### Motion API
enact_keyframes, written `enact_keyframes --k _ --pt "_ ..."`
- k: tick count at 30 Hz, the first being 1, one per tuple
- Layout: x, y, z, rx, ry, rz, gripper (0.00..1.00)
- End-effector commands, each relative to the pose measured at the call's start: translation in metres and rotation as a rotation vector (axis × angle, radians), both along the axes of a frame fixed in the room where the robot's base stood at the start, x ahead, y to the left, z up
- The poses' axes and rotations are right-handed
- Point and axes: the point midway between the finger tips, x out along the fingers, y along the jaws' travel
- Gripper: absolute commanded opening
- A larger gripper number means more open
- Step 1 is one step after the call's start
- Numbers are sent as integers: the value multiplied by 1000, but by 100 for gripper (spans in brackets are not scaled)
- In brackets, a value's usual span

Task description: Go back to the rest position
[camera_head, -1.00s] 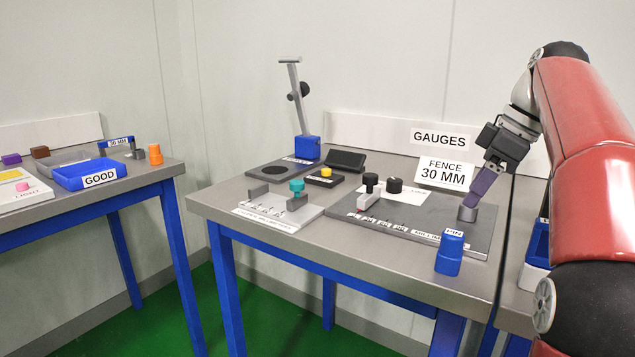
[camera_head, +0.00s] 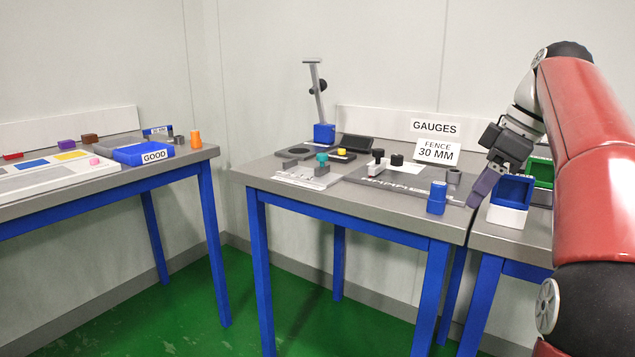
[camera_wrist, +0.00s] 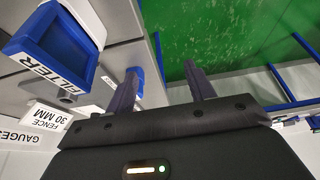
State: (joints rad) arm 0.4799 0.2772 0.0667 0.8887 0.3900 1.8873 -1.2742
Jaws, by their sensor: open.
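My gripper (camera_head: 484,190) is at the right front corner of the middle table in the head view, pointing down. In the wrist view its two purple fingers (camera_wrist: 160,88) stand apart with nothing between them. The gripper is empty. The middle table (camera_head: 345,198) carries the gauges.
A blue block (camera_head: 437,198) stands near the front edge, left of my gripper. A blue-and-white bin (camera_head: 510,216) stands just right of it; a bin labelled FILTER (camera_wrist: 22,43) shows close in the wrist view. Green floor (camera_head: 190,310) lies open in front.

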Motion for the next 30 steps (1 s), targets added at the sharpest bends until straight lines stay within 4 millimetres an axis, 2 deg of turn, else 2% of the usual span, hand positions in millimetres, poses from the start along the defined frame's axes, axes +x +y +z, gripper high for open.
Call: enact_keyframes --k 11,20,26,30 --pt "-10 20 -5 -11 16 -96 54" --pt "-35 50 -21 -30 34 -265 54" --pt "-72 79 -50 -45 33 -450 54" --pt "-116 99 -90 -47 11 -627 54"
